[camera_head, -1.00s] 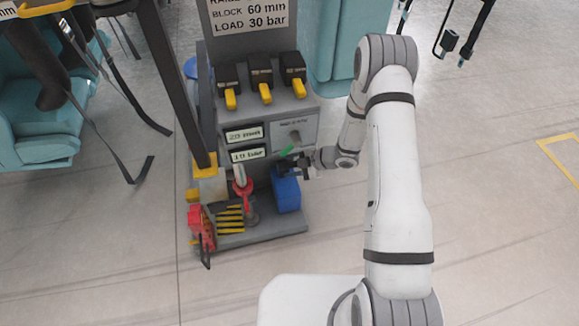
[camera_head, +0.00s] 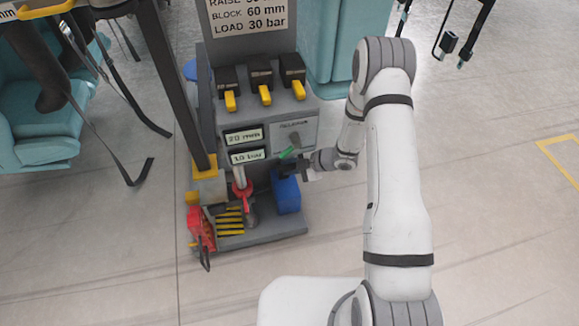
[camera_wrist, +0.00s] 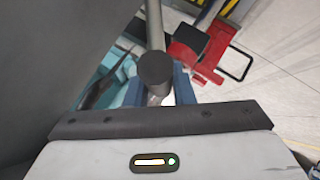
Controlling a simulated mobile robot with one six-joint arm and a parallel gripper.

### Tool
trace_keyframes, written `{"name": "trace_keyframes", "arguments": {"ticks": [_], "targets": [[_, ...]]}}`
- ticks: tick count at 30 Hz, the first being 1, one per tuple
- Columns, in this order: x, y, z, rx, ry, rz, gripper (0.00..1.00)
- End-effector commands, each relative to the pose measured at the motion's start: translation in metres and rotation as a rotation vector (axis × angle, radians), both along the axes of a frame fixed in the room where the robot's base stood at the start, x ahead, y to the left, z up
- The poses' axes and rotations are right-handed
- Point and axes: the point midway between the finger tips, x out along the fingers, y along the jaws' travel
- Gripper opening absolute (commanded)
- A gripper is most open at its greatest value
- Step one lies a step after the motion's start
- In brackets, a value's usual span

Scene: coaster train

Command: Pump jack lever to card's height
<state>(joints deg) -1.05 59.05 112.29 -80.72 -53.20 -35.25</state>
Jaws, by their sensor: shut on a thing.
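The jack lever shows in the wrist view as a grey rod with a dark round end (camera_wrist: 155,69), between my gripper's fingers (camera_wrist: 157,88). In the head view my gripper (camera_head: 287,169) is shut on it in front of the grey panel, and its hold is small and partly hidden. The red jack (camera_head: 243,191) stands on the cart base left of my gripper. The card (camera_head: 248,18) reads block 60 mm and load 30 bar; its raise line is cut off at the top. The upper readout (camera_head: 243,136) looks like 20 mm, the lower (camera_head: 247,156) 10 bar.
A blue box (camera_head: 286,194) is just below my gripper. A green handle (camera_head: 287,152) is close above it. Yellow-tipped levers (camera_head: 264,93) line the panel top. Yellow strips (camera_head: 230,221) and a red tool (camera_head: 200,227) are at the base's left. Floor to the right is clear.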

Motion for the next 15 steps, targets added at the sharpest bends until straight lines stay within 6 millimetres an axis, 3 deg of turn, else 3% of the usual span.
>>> {"name": "trace_keyframes", "arguments": {"ticks": [8, 15], "targets": [[-0.003, -0.001, -0.003, 0.000, 0.002, -0.001, 0.00], [-0.022, -0.006, -0.022, 0.000, 0.007, -0.001, 0.00]]}}
